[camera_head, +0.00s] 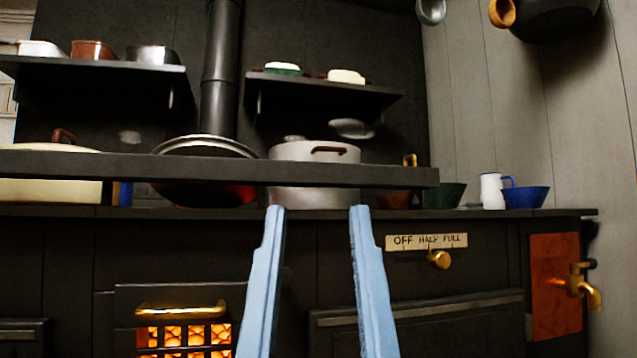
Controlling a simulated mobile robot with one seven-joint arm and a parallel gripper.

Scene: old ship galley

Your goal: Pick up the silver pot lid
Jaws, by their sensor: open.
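A silver, lid-like oval disc (353,128) shows above and behind the right side of a large pale metal pot (314,175) with a dark red handle. I cannot tell what holds the disc up. A smaller grey shape (294,138) shows at the pot's top left, too small to make out. My gripper (317,208) is open, its two light blue fingers pointing up and forward. The fingertips appear just below the pot in the picture, with nothing between them. A dark rail hides part of the pot's side.
The long dark rail (220,168) crosses in front of the stove top. A wide red pan (205,185) stands left of the pot. A green bowl (444,195), white mug (492,190) and blue bowl (526,197) are at right. A shelf (325,87) hangs above.

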